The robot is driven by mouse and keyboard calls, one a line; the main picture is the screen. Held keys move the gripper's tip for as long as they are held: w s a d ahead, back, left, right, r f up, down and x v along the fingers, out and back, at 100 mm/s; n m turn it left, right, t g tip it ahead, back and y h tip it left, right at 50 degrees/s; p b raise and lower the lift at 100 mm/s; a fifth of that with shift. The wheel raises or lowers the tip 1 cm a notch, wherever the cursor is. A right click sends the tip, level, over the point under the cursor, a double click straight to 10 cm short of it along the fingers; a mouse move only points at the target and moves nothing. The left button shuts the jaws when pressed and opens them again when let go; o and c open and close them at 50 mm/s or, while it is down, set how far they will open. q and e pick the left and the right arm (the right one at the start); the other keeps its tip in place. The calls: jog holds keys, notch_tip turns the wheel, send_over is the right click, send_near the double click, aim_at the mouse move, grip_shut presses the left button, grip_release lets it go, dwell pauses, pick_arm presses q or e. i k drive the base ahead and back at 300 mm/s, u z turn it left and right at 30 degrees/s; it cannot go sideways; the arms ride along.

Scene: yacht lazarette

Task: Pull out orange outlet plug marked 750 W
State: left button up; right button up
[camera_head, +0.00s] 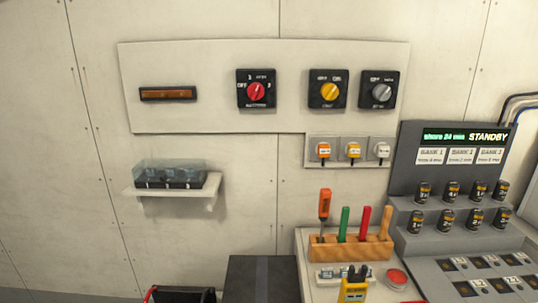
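An orange plug (323,150) sits in the leftmost socket of a pale outlet strip (338,138) on the wall. It has a small white label whose print is too small to read. A yellow plug (353,150) is in the middle socket and a white plug (383,150) is in the right one. All three plugs appear seated in their sockets, with short dark cord ends below. Neither of my grippers is in view, and nothing touches the plugs.
Below the outlets, a wooden rack (350,248) holds upright tools, including an orange-handled screwdriver (324,205). A yellow device (354,287) and a red button (397,277) are in front. A grey console (455,170) stands close on the right. Rotary switches (328,90) are above; a shelf (172,190) is left.

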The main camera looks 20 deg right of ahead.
aim_at(324, 150)
jog(key=u, duration=1.85)
jog(key=k, duration=0.85)
jog(key=z, duration=1.35)
